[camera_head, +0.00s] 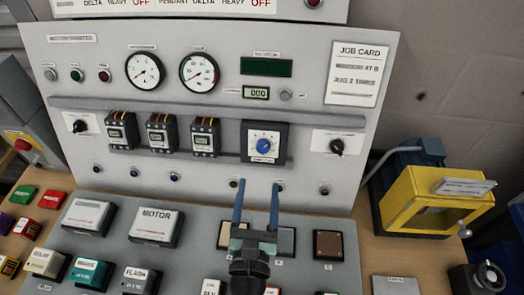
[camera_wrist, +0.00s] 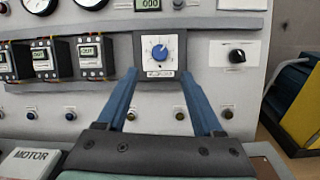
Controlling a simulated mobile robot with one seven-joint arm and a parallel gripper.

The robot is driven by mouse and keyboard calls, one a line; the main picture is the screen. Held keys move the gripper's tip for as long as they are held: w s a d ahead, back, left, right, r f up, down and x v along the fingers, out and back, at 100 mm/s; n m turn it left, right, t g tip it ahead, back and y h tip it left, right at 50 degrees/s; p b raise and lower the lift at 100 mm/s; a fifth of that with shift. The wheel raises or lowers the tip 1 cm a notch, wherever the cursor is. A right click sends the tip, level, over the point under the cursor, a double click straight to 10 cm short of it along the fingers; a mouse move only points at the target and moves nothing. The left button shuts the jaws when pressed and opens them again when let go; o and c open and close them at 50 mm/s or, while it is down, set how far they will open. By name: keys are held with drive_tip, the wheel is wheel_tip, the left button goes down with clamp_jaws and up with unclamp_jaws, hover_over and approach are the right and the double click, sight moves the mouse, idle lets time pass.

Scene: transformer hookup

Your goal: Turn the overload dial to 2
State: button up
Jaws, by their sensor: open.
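The overload dial is a blue round knob (camera_head: 264,146) on a white scale plate in a dark square housing, on the upright grey panel (camera_head: 330,172). It also shows in the wrist view (camera_wrist: 159,52), where the pointer mark seems to aim up and to the right; the scale numbers are too small to read. My gripper (camera_head: 257,186) is open and empty, with its two blue fingers pointing at the panel. It stands below and in front of the dial, apart from it. In the wrist view the fingers (camera_wrist: 164,100) lie either side of and below the dial.
Several contactors (camera_head: 160,134) sit left of the dial, and a black rotary switch (camera_head: 337,146) sits to its right. Small jacks (camera_head: 233,183) line the panel below. Labelled blocks (camera_head: 155,226) lie on the sloped board under my gripper. A yellow machine (camera_head: 400,204) stands at the right.

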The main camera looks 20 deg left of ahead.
sight(263, 150)
drive_tip(key=p+x, duration=0.1)
drive_tip(key=x, duration=0.8)
drive_tip(key=shift+w+a, duration=0.1)
drive_tip(key=shift+w, duration=0.15)
clamp_jaws()
